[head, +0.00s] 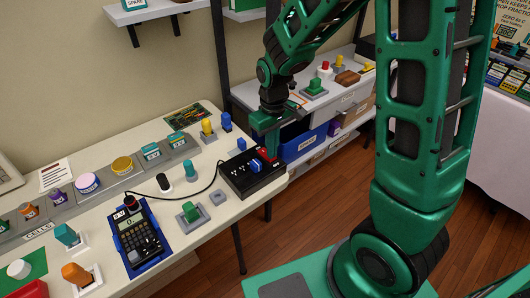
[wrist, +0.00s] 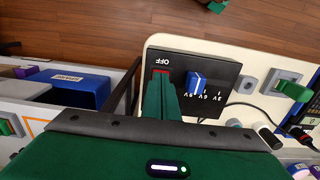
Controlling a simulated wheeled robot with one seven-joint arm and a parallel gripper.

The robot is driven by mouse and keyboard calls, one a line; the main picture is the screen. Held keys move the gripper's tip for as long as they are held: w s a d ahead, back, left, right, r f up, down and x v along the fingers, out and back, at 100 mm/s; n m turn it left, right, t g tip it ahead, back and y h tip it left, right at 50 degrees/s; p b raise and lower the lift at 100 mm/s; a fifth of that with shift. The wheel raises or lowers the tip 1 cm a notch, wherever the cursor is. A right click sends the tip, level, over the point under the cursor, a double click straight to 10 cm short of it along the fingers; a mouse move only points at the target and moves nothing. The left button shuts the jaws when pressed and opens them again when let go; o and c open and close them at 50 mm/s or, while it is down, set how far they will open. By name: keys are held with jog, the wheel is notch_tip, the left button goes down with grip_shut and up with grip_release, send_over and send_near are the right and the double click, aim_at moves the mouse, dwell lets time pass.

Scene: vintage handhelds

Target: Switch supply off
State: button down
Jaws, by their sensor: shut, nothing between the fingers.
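The supply is a black box (head: 240,181) at the right end of the table, with a blue knob (head: 256,167) and a red switch (head: 267,155). In the wrist view the box (wrist: 220,72) shows the blue knob (wrist: 196,80) beside voltage marks, and the red switch (wrist: 160,72) below the word OFF. My gripper (head: 268,150) is shut, with its fingertips at the red switch. In the wrist view my gripper's fingers (wrist: 162,84) cover most of the switch, so its position and any contact are hard to tell.
A black cable runs from the supply to a calculator (head: 138,238) in a blue cradle. A teal peg (head: 191,171), a green block (head: 190,212) and a blue peg (head: 226,121) stand near the supply. A shelf with a blue bin (head: 303,142) stands beyond the table's right edge.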

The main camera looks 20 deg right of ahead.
jog(key=shift+f, duration=0.35)
dwell(0.5)
notch_tip(320, 180, up, 15)
jog(key=shift+f, duration=0.2)
dwell(0.8)
jog(key=shift+w, duration=0.1)
jog(key=s+d+m, duration=0.5)
jog(key=s+d, duration=0.4)
jog(key=s, duration=0.3)
jog(key=s+d+m, duration=0.5)
jog(key=s+d, duration=0.3)
jog(key=s, duration=0.4)
jog(key=shift+s+d, duration=0.15)
jog(key=shift+d, duration=0.2)
jog(key=shift+f, duration=0.1)
